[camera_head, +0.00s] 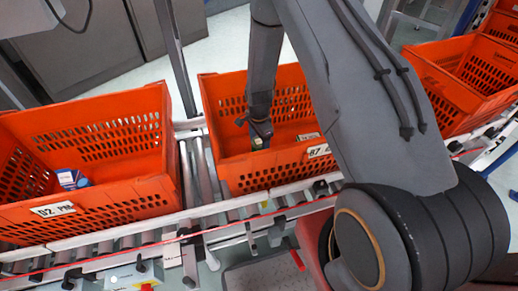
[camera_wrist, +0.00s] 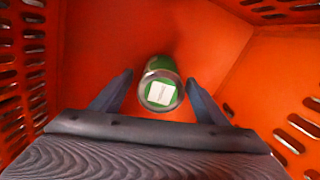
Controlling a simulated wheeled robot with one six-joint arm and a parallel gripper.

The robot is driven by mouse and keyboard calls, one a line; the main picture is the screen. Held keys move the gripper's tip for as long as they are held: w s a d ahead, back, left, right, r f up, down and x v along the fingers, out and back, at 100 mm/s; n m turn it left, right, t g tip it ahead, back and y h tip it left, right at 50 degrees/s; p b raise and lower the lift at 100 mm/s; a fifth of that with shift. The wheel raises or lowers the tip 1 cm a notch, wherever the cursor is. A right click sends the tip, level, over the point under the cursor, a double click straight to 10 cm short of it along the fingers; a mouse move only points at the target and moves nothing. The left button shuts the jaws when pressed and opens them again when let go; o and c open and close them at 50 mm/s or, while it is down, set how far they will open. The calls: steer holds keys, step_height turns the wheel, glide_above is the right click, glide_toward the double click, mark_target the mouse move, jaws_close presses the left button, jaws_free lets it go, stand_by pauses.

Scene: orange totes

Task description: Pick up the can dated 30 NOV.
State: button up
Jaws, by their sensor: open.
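A green can (camera_wrist: 161,84) with a silver rim stands in the orange tote in the wrist view. A white label (camera_wrist: 160,92) is on its top, but its date is too small and blurred to read. My gripper (camera_wrist: 160,79) is open, with one finger on each side of the can; I cannot tell whether they touch it. In the head view my gripper (camera_head: 258,135) reaches down into the middle orange tote (camera_head: 234,170). The can is not clearly seen there.
A left orange tote (camera_head: 110,205) holds a blue and white item (camera_head: 72,179). A right orange tote (camera_head: 455,100) stands farther along the roller conveyor (camera_head: 225,211). A small pale item (camera_head: 308,136) shows near the middle tote's right side. The tote walls surround my gripper closely.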

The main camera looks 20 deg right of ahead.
steer(key=shift+w+f, duration=0.1)
steer(key=shift+f, duration=1.5)
steer(key=shift+a, duration=0.1)
steer(key=c, duration=1.4)
steer(key=shift+r, duration=0.15)
